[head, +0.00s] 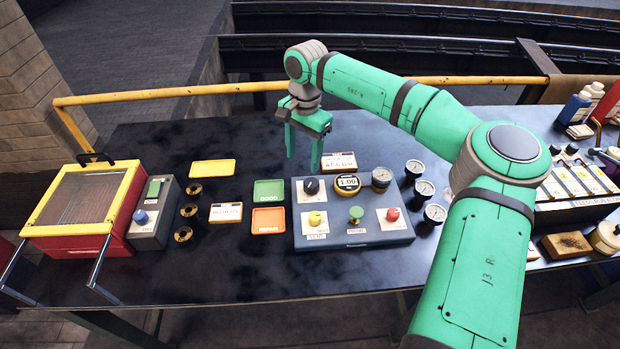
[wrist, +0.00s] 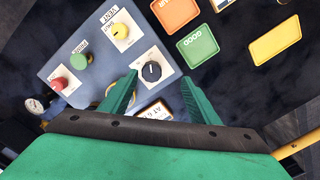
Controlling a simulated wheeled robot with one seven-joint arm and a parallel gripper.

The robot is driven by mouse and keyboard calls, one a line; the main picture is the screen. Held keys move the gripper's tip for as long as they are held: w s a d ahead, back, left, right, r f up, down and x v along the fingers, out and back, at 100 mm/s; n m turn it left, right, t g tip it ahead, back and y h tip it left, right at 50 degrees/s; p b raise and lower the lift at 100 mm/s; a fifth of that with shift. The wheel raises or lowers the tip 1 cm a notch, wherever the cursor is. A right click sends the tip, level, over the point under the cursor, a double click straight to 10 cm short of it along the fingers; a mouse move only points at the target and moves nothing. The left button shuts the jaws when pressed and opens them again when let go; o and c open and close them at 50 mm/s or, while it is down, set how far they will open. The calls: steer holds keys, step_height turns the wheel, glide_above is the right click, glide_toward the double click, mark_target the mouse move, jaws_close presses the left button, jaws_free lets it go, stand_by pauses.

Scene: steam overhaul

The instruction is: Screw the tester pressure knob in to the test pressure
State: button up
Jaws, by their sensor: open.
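The tester is a blue-grey box (head: 340,240) on the dark bench. It carries a black knob with a white pointer mark (head: 312,186) on a white plate, a yellow-rimmed display reading 1.00 (head: 347,183), and yellow (head: 316,218), green (head: 356,213) and red (head: 392,214) knobs. The small labels are hard to read, so I cannot tell for sure which is the pressure knob. My gripper (head: 303,164) is open and empty, pointing down above the tester's back left. In the wrist view the black knob (wrist: 151,71) shows between the fingers, apart from them; the left finger partly hides the display.
A card ending "AT 6 bar" (head: 339,161) stands behind the tester. Loose gauges (head: 424,189) lie at its right. Green GOOD (head: 268,190) and orange (head: 268,221) trays lie at its left. A red-yellow case (head: 85,210) stands at far left. A yellow rail (head: 190,91) runs behind.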

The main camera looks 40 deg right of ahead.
mark_target(311, 182)
steer(key=shift+h, duration=0.3)
steer(key=f, duration=0.3)
steer(key=d+f, duration=0.1)
steer(key=f, duration=0.2)
steer(key=d+f, duration=0.1)
steer(key=f, duration=0.3)
steer(key=shift+s, duration=0.4)
steer(key=c, duration=1.1)
